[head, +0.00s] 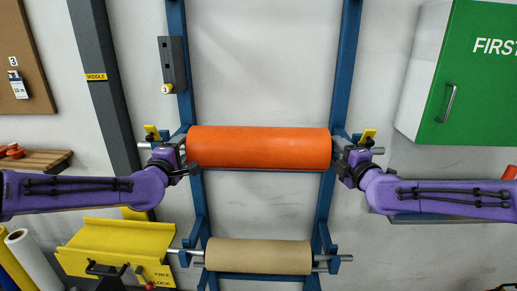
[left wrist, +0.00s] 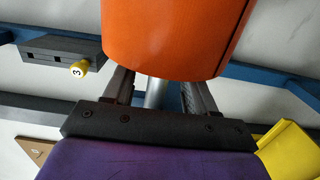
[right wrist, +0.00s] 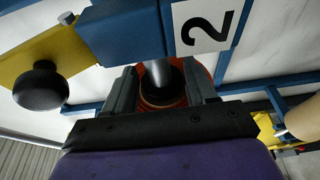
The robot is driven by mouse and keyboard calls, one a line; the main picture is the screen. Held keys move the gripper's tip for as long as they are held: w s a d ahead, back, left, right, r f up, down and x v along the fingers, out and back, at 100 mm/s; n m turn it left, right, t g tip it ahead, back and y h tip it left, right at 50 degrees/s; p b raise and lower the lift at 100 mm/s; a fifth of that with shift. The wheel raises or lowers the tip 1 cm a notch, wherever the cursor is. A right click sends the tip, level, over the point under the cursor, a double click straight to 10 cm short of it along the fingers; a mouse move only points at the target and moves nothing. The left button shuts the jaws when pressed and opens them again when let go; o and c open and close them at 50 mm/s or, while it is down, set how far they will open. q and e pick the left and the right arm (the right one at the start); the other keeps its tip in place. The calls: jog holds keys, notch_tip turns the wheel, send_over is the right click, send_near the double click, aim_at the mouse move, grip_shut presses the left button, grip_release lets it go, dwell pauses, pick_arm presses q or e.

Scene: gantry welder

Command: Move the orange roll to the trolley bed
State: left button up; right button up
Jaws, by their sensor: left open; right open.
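The orange roll (head: 258,147) lies level across the upper arms of the blue rack; its grey shaft sticks out at both ends. My left gripper (head: 178,152) is at the roll's left end. In the left wrist view its open fingers (left wrist: 156,92) stand either side of the shaft (left wrist: 154,94), close to the roll (left wrist: 175,38). My right gripper (head: 348,158) is at the right end. In the right wrist view its open fingers (right wrist: 163,88) stand either side of the shaft (right wrist: 159,74). A yellow trough-like bed (head: 115,240) stands low at left; I cannot tell if it is the trolley's.
A tan roll (head: 258,256) lies on the rack's lower arms. The blue rack post (head: 343,75) rises at right. A green first-aid cabinet (head: 470,85) hangs at upper right. A dark slanted post (head: 100,85) and a yellow-capped block (head: 172,65) stand at left. A white roll (head: 35,260) leans at lower left.

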pick_arm(q)
grip_shut()
pick_arm(e)
grip_shut()
pick_arm(q)
jog(key=shift+f, duration=0.1)
pick_arm(e)
jog(key=shift+f, duration=0.1)
dwell(0.9)
